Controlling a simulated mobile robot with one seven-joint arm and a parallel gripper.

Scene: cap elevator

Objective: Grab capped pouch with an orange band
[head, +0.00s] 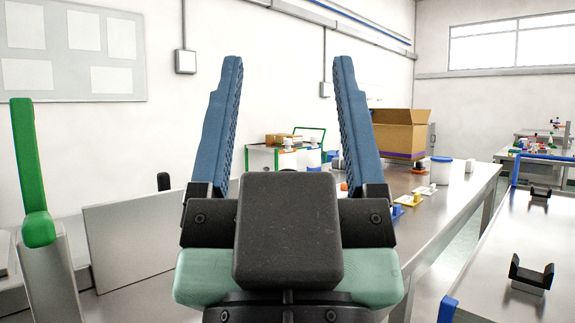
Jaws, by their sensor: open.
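My gripper (287,64) fills the middle of the head view, with its two blue ridged fingers pointing up and wide apart. Nothing is between them. I cannot make out a capped pouch with an orange band. A small orange patch (344,187) shows beside the right finger on the long workbench (455,190), but it is mostly hidden and too small to identify. My gripper's body and fingers cover part of the bench.
An open cardboard box (398,131) stands on the bench, near a blue-lidded white tub (440,170) and small yellow pieces (411,199). A green-handled cart (262,158) stands behind. A metal table (500,250) with black holders (531,273) is at right. A green upright post (29,170) is at left.

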